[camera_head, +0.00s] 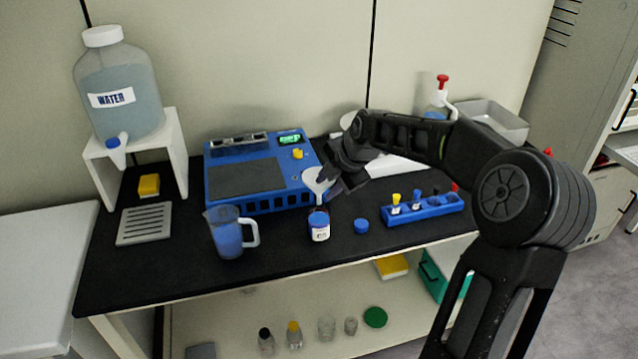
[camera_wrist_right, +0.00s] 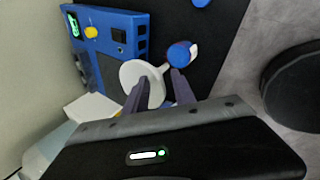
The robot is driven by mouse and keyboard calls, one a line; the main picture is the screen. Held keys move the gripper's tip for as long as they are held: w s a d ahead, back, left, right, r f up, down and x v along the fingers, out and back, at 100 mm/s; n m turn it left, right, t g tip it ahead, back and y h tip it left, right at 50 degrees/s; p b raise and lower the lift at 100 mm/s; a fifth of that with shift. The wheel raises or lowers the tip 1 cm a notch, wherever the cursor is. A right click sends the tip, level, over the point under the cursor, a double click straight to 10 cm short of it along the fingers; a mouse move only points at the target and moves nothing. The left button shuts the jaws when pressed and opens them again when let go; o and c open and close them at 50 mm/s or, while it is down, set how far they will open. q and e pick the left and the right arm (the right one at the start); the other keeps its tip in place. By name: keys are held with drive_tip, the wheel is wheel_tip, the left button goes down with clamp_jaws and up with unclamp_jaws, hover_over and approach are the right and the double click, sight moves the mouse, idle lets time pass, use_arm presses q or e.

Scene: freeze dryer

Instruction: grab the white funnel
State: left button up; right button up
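The white funnel (camera_head: 316,181) is at the front right corner of the blue machine, behind a small blue-capped bottle (camera_head: 319,227). Its wide mouth faces up and its narrow part points down. My right gripper (camera_head: 334,186) is right at the funnel, from the right side. In the right wrist view the funnel (camera_wrist_right: 132,72) shows as a white disc at the fingers of my right gripper (camera_wrist_right: 160,82). The fingers stand apart, one overlapping the disc and one to its right. I cannot tell whether they press on the funnel. My left gripper is not in view.
The blue machine (camera_head: 292,191) stands directly behind the funnel. A blue jug (camera_head: 228,238) stands left of the bottle, and a blue cap (camera_head: 361,226) lies right of it. A blue rack (camera_head: 437,210) is further right. The black tabletop (camera_head: 285,255) is clear along the front.

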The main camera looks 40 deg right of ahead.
drive_tip(key=shift+c, duration=0.5)
clamp_jaws()
idle(0.5)
